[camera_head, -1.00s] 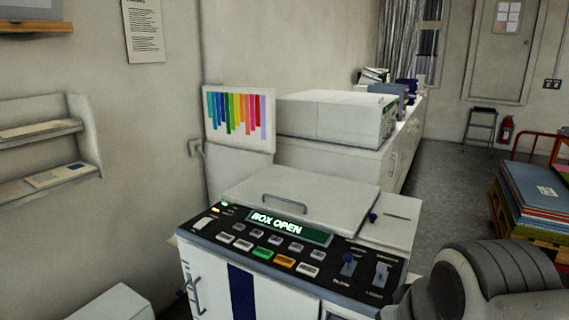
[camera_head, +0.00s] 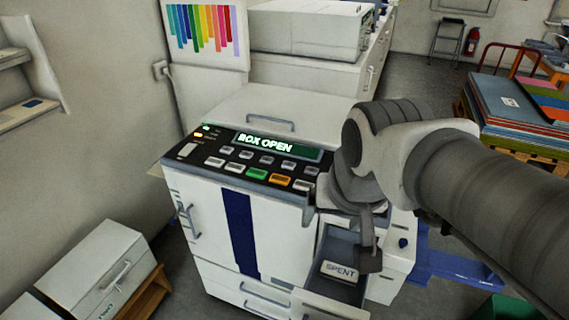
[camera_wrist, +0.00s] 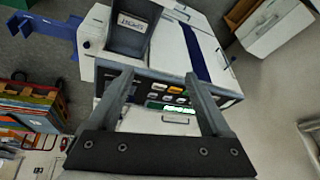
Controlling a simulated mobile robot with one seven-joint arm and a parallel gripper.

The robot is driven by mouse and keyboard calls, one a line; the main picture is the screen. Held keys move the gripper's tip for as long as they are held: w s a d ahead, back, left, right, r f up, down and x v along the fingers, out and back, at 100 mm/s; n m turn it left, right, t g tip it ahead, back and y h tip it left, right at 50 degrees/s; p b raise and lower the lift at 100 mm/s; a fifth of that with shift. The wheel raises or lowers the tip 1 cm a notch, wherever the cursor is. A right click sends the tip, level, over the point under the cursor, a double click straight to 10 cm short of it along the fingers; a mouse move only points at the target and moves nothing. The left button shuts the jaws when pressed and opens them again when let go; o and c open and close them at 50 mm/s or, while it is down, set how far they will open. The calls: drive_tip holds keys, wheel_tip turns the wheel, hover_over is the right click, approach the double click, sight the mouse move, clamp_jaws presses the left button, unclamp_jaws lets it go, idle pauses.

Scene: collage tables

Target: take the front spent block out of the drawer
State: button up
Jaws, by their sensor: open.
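A dark open drawer (camera_head: 326,246) sticks out of the right front of the white machine, and a white label reading SPENT (camera_head: 340,272) lies inside it. The same drawer (camera_wrist: 128,43) and label (camera_wrist: 132,22) show at the top of the wrist view. I cannot make out a separate block; part of the inside is hidden by my gripper in the head view. My gripper (camera_head: 340,234) is over the drawer, pointing down. In the wrist view my gripper (camera_wrist: 160,82) is open with nothing between its fingers.
The machine's control panel (camera_head: 250,160) reads BOX OPEN and is close to my gripper. A white case (camera_head: 90,268) stands at the lower left, a stack of coloured boards (camera_head: 505,105) at the right. A green bin (camera_head: 492,307) is at the lower right.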

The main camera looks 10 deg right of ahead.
drive_tip(key=w+d+f+m+g+p, duration=0.25)
drive_tip(key=w+d+f+m, duration=0.35)
drive_tip(key=m, duration=0.4)
drive_tip(key=m+g+p, duration=0.2)
drive_tip(key=m, duration=0.9)
hover_over(340, 271)
wheel_tip(340, 271, down, 9)
drive_tip(key=shift+m, duration=0.3)
wheel_tip(340, 271, down, 17)
drive_tip(key=shift+w+f+b, duration=0.1)
drive_tip(key=shift+f+b, duration=0.1)
drive_tip(key=shift+b, duration=0.5)
clamp_jaws()
